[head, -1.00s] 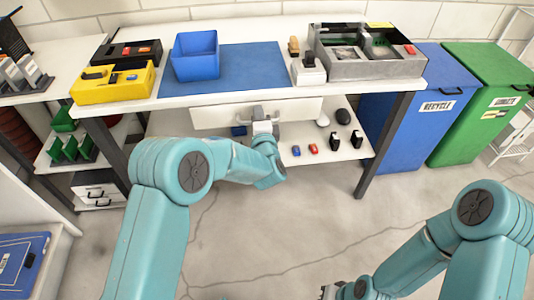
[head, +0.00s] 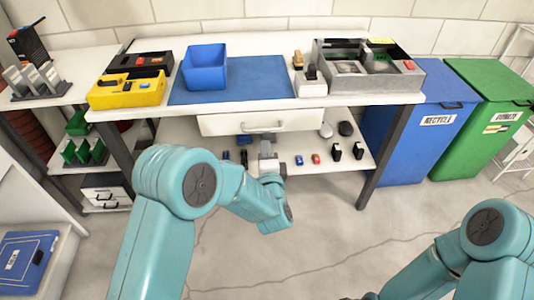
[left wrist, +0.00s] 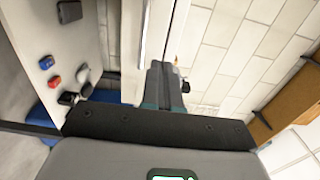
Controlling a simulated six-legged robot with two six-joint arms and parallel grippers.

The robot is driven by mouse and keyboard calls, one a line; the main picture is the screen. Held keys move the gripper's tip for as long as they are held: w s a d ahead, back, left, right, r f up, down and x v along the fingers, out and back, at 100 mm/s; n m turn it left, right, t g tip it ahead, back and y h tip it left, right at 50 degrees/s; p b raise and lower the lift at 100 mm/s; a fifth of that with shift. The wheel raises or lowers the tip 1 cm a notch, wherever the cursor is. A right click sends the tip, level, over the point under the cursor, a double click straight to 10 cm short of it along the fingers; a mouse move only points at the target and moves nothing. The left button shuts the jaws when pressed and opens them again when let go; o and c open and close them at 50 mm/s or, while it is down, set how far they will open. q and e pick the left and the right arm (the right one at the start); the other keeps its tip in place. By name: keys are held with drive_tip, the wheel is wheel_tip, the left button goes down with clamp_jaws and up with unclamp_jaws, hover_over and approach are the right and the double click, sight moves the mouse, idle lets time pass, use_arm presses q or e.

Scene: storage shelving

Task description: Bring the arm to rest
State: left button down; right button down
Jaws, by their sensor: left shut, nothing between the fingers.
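My left arm (head: 200,185) reaches from the lower left toward the workbench. Its gripper (head: 268,158) is shut and empty, in front of the lower shelf and just below the white drawer (head: 262,122). The gripper's shut fingers also show in the left wrist view (left wrist: 163,82), apart from the drawer handle. The drawer front sits under the bench top, with its handle free. My right arm (head: 490,240) is bent at the lower right; its gripper is out of the frame.
The bench top holds a blue bin (head: 205,68) on a blue mat (head: 240,92), a yellow case (head: 127,90) and a grey tray (head: 345,85). Small items, including a red one (head: 316,159), stand on the lower shelf (head: 345,170). The floor (head: 320,240) in front is clear.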

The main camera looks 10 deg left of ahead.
use_arm(q)
drive_tip(key=s+a+f+n+g+y, duration=0.1)
drive_tip(key=s+a+f+g, duration=0.25)
drive_tip(key=a+f, duration=0.5)
drive_tip(key=s+d+f+n+g+h, duration=0.2)
drive_tip(key=s+f+n+g+h, duration=0.55)
drive_tip(key=s+f, duration=0.9)
drive_tip(key=s+d+n+g+h, duration=0.1)
drive_tip(key=s+d+n+g, duration=0.25)
drive_tip(key=s, duration=0.35)
drive_tip(key=s+d+n+g+h, duration=0.2)
drive_tip(key=s+n+g, duration=0.15)
drive_tip(key=s, duration=0.35)
wheel_tip(320, 180, up, 20)
drive_tip(key=n+t+p, duration=0.1)
drive_tip(key=p, duration=2)
drive_tip(key=shift+w+r, duration=0.25)
drive_tip(key=shift+w, duration=0.05)
drive_tip(key=shift+a+n+y, duration=0.1)
drive_tip(key=shift+n+y, duration=0.15)
